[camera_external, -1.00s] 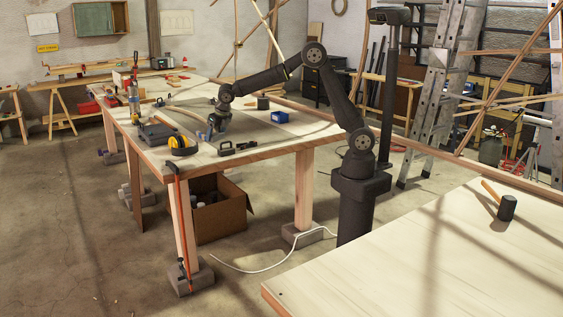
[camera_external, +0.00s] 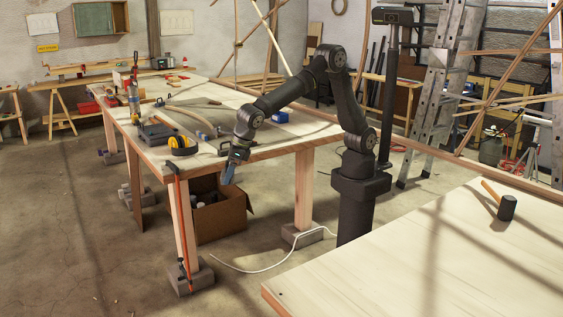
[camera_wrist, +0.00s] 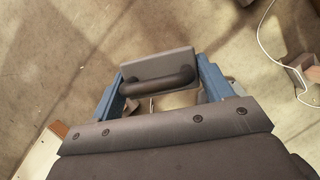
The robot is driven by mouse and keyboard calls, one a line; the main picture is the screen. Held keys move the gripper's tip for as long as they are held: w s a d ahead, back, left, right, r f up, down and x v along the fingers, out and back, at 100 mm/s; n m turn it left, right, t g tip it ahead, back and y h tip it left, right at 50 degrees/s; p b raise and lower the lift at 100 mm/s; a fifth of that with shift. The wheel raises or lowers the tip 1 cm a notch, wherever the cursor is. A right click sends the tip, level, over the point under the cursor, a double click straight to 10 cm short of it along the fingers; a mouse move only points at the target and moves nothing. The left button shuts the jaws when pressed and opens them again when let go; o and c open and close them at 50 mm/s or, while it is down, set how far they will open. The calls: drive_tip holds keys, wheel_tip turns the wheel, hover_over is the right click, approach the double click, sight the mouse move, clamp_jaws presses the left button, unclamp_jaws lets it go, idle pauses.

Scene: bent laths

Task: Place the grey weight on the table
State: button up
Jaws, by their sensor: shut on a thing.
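My gripper (camera_external: 229,174) hangs past the front edge of the wooden table (camera_external: 290,133), over the floor, with its blue fingers pointing down. In the wrist view my gripper (camera_wrist: 160,95) is shut on the grey weight (camera_wrist: 158,64), a grey block with a dark bar handle, held between the blue fingers. In the external view the weight cannot be told apart from the gripper. A pale corner of the table (camera_wrist: 38,158) shows at lower left in the wrist view.
Below my gripper stands an open cardboard box (camera_external: 222,222) under the table. Yellow ear muffs (camera_external: 182,145) lie near the front-left corner, beside an orange clamp (camera_external: 180,220). A white cable (camera_external: 262,270) lies on the floor.

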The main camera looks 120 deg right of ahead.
drive_tip(key=s+a+n+y, duration=0.1)
drive_tip(key=s+a+n, duration=0.25)
drive_tip(key=a, duration=1.15)
drive_tip(key=s+a+n+y, duration=0.15)
drive_tip(key=s+a, duration=0.25)
drive_tip(key=a, duration=1.1)
drive_tip(key=s+a+n+y, duration=0.2)
drive_tip(key=s+a+n, duration=0.4)
drive_tip(key=s+a, duration=1.6)
drive_tip(key=shift+h, duration=0.25)
drive_tip(key=s+a+f, duration=0.2)
drive_tip(key=a, duration=0.1)
drive_tip(key=s+a+f, duration=0.2)
drive_tip(key=a, duration=0.2)
drive_tip(key=s+a+f, duration=0.1)
drive_tip(key=a+f, duration=0.1)
drive_tip(key=a, duration=0.2)
drive_tip(key=shift+s+f, duration=0.35)
drive_tip(key=shift+s, duration=0.05)
drive_tip(key=shift+f, duration=2)
